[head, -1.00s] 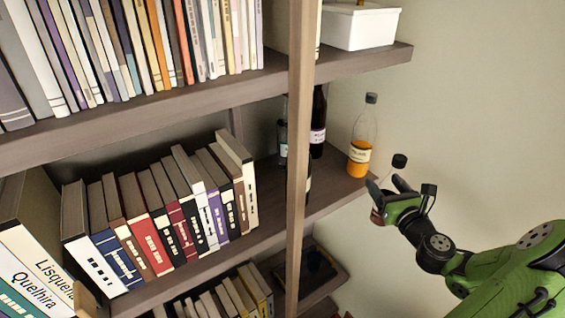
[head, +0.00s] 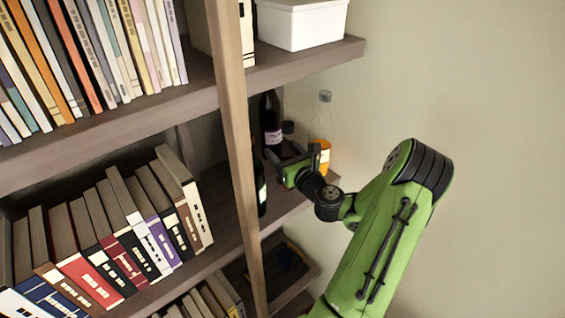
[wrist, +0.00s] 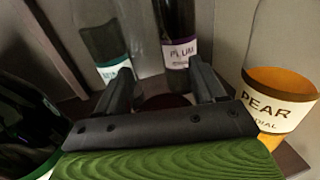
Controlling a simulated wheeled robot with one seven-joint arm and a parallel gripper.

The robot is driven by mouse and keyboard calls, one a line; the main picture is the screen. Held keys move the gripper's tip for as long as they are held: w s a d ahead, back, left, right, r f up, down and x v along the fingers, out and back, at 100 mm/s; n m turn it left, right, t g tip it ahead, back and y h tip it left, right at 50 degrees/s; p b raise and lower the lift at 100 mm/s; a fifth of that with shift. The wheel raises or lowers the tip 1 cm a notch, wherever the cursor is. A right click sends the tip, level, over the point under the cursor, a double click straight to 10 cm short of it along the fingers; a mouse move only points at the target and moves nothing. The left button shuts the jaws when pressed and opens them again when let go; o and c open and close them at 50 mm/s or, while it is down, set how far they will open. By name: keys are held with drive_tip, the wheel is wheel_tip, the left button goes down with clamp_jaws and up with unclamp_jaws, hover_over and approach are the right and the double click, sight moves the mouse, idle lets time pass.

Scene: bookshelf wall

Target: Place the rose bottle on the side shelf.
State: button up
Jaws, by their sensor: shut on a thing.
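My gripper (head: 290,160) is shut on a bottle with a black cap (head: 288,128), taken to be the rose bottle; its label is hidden. In the wrist view only a dark reddish part of this bottle (wrist: 165,101) shows between the fingers (wrist: 167,88). The gripper is over the side shelf (head: 283,209), right of the wooden post. I cannot tell whether the bottle touches the board. A dark plum bottle (head: 270,122) stands behind it and an orange pear bottle (head: 322,135) to its right.
In the wrist view a teal-labelled bottle (wrist: 103,45) stands at the back left and a dark bottle (wrist: 25,118) at the near left. The post (head: 236,130) is close left of the gripper. A white box (head: 303,25) sits on the shelf above.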

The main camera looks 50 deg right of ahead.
drive_tip(key=shift+s+f, duration=0.1)
drive_tip(key=shift+f, duration=0.35)
drive_tip(key=shift+a, duration=0.1)
drive_tip(key=shift+f, duration=0.2)
drive_tip(key=o, duration=1.4)
drive_tip(key=shift+r, duration=0.25)
drive_tip(key=b+v, duration=1)
drive_tip(key=v, duration=0.2)
drive_tip(key=shift+b, duration=0.35)
